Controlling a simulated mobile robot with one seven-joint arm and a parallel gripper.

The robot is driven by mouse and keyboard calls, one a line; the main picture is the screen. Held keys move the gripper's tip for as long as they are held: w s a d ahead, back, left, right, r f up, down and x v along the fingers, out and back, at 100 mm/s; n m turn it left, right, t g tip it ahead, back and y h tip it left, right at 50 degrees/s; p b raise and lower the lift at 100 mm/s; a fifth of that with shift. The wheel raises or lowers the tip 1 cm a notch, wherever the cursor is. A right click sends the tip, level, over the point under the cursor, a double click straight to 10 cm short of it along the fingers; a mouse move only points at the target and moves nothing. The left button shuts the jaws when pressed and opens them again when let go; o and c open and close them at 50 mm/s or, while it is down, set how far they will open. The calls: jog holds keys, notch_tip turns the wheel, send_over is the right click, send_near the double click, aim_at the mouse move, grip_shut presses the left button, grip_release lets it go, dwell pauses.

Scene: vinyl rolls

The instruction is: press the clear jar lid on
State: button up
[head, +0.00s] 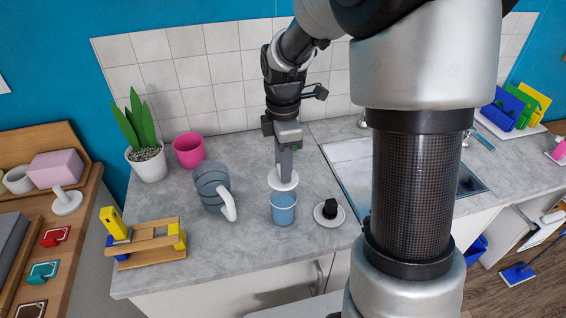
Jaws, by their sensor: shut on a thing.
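A clear bluish jar (284,210) stands upright on the grey counter, near its front edge. A pale round lid (283,183) is at the jar's mouth, roughly level. From this angle I cannot tell whether it touches the rim or hovers just above it. My gripper (284,168) points down from above and is shut on the lid at its middle. The fingers hide the part of the lid that they grip.
A grey-blue pitcher (211,188) with a pale handle stands left of the jar. A white disc (329,217) with a black knob (330,208) lies close on the right. A wooden rack (150,245), pink pot (188,150) and potted plant (147,163) stand further left.

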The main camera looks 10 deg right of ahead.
jog(key=shift+f+b, duration=2.1)
jog(key=shift+f, duration=1.1)
jog(key=shift+f, duration=0.2)
jog(key=o, duration=1.6)
jog(key=shift+o, duration=0.2)
jog(key=shift+p, duration=0.3)
jog(key=shift+r+p, duration=2.8)
jog(key=shift+r, duration=0.75)
